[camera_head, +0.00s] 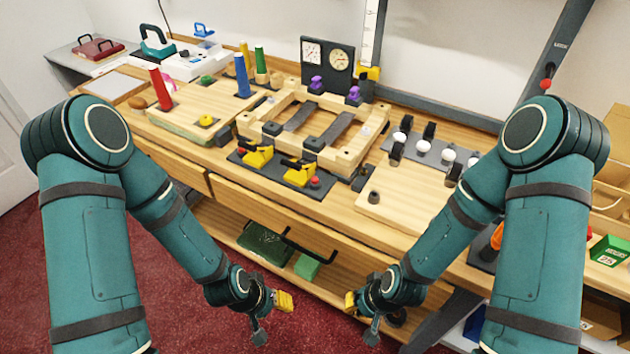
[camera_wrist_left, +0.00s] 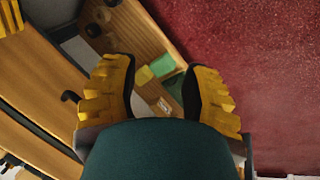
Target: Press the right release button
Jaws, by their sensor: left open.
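A black plate (camera_head: 276,172) on the counter's front carries two yellow clamps, a left one (camera_head: 257,156) and a right one (camera_head: 299,172). A small red button (camera_head: 315,182) sits at the right clamp's side, and another red button (camera_head: 241,151) at the left clamp's side. My left gripper (camera_head: 277,312) hangs low in front of the counter, apart from the plate. In the left wrist view its yellow fingers (camera_wrist_left: 158,85) are spread with nothing between them. My right gripper (camera_head: 358,313) hangs low to the right, away from both buttons; its opening is unclear.
A wooden frame (camera_head: 345,158) stands just behind the plate. A pale board (camera_head: 392,208) lies to the right. A lower shelf (camera_head: 226,230) under the counter holds a green tray (camera_head: 264,243) and a green block (camera_head: 307,267). Red floor lies open at the left.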

